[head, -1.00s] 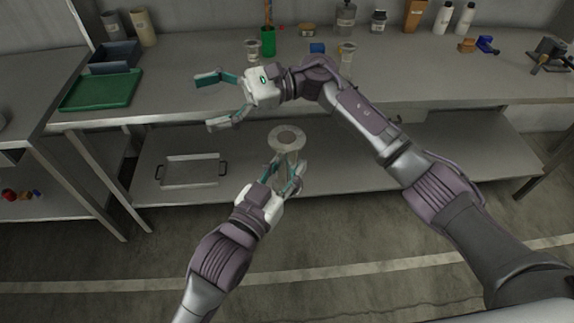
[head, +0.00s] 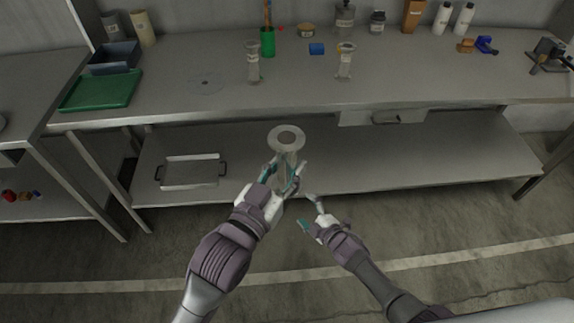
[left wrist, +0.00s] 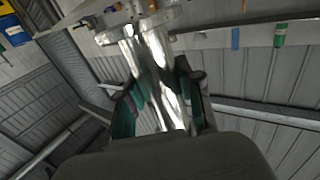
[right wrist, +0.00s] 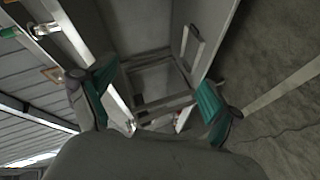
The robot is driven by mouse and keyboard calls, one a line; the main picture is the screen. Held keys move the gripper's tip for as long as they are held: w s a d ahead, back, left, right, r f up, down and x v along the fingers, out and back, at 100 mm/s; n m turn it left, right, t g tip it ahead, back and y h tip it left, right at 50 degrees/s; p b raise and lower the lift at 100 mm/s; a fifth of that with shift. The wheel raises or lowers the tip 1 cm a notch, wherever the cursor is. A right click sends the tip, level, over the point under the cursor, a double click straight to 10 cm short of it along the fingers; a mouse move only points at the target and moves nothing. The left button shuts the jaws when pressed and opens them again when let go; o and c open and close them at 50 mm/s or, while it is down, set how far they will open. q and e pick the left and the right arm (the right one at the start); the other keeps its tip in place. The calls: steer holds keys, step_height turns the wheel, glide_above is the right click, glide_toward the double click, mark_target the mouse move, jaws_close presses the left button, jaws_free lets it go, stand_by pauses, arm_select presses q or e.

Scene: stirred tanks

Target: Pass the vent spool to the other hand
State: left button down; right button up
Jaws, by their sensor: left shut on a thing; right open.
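The vent spool (head: 287,137) is a shiny metal tube with a wide round flange at its top. My left gripper (head: 282,174) is shut on its tube and holds it in the air in front of the bench, flange up. In the left wrist view the spool (left wrist: 156,75) stands between the fingers of my left gripper (left wrist: 160,110). My right gripper (head: 309,212) is open and empty, just below and right of my left gripper. In the right wrist view nothing is clearly held between the fingers of my right gripper (right wrist: 157,100). The spool's lower end is largely hidden by my left gripper.
The steel bench (head: 200,100) behind holds a green tray (head: 102,90), a green cup (head: 267,42), glass vessels (head: 345,62) and several bottles. Its lower shelf (head: 400,160) carries a wire-handled tray (head: 190,171). Open floor lies at the right.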

steer(key=s+d+f+m+g+h, duration=0.2)
steer(key=s+d+f+m+g, duration=0.15)
steer(key=s+f, duration=0.6)
steer(key=s+d+f+m+g+h, duration=0.25)
steer(key=s+d+f+m, duration=0.25)
steer(key=s+f, duration=0.5)
steer(key=s+d+f+m+g, duration=0.1)
steer(key=s+f+m+g, duration=0.1)
steer(key=s, duration=0.7)
steer(key=s+d+f+m+g+h, duration=0.1)
steer(key=s+d+f+m+g, duration=0.1)
steer(key=s, duration=0.8)
steer(key=s+d+f+m+g+h, duration=0.1)
steer(key=s+f+m+g, duration=0.1)
steer(key=s, duration=0.7)
steer(key=shift+s+d+f+m, duration=0.15)
steer(key=shift+s+f+m, duration=0.1)
steer(key=shift+m, duration=0.3)
